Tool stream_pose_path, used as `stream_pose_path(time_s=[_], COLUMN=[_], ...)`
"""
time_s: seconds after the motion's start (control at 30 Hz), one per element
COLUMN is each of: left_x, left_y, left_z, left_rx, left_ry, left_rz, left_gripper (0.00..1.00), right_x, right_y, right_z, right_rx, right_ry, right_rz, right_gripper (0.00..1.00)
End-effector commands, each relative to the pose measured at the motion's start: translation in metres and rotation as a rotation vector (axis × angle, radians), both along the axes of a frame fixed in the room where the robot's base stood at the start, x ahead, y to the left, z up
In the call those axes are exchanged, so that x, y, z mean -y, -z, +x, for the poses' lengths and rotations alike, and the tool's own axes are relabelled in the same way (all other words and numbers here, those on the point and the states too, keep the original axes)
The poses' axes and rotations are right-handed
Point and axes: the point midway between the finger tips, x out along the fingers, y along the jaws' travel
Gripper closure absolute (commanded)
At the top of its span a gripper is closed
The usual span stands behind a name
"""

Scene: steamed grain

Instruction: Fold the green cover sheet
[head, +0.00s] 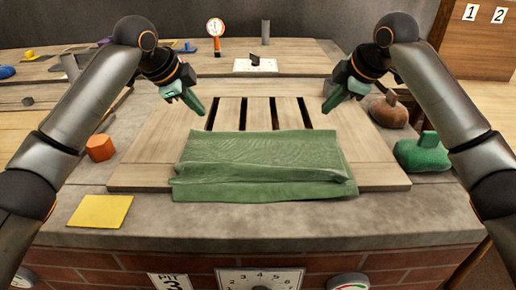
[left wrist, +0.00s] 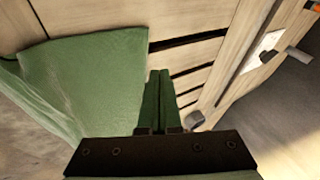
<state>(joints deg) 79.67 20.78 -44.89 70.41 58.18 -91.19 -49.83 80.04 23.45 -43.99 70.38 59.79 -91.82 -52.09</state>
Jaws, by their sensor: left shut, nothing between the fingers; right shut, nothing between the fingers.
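The green cover sheet (head: 262,165) lies on the slatted wooden board (head: 150,160), over the front part of its dark slots. It looks folded into layers, with a lower layer showing along its front edge. The sheet also shows at the left of the left wrist view (left wrist: 95,75). My left gripper (head: 201,112) is shut and empty, above the board behind the sheet's back left corner. In the left wrist view its green fingers (left wrist: 158,75) are together, beside the sheet. My right gripper (head: 326,110) is shut and empty, above the board behind the sheet's back right side.
An orange block (head: 100,148) and a yellow square (head: 100,211) lie on the stone counter at left. A brown lump (head: 388,112) and a green lump (head: 422,154), each with a handle, sit at right. A dial on a stand (head: 215,30) stands behind. The board's back slots are bare.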

Motion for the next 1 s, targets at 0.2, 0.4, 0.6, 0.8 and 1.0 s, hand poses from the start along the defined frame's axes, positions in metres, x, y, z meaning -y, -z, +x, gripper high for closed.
stream_pose_path(time_s=[0.2, 0.4, 0.6, 0.8, 1.0], left_x=[-0.0002, -0.0002, -0.0002, -0.0002, -0.0002], left_y=[0.0059, 0.0072, 0.0072, 0.0071, 0.0071], left_z=[-0.0002, 0.0, 0.0, 0.0, 0.0], left_rx=[-0.001, 0.0, 0.0, 0.0, 0.0], left_ry=[0.0, 0.0, 0.0, 0.0, 0.0], left_rz=[0.0, 0.0, 0.0, 0.0, 0.0], left_gripper=[1.0, 1.0, 1.0, 1.0, 1.0], right_x=[-0.0003, -0.0003, -0.0003, -0.0003, -0.0002], right_y=[-0.0051, -0.0047, -0.0037, 0.0018, 0.0033], right_z=[0.0, 0.0, 0.0, 0.0, 0.0], right_rx=[0.0, 0.0, 0.0, 0.0, 0.001], right_ry=[0.0, 0.0, 0.0, 0.0, 0.0], right_rz=[0.0, 0.0, 0.0, 0.0, 0.001], right_gripper=[1.0, 1.0, 1.0, 1.0, 1.0])
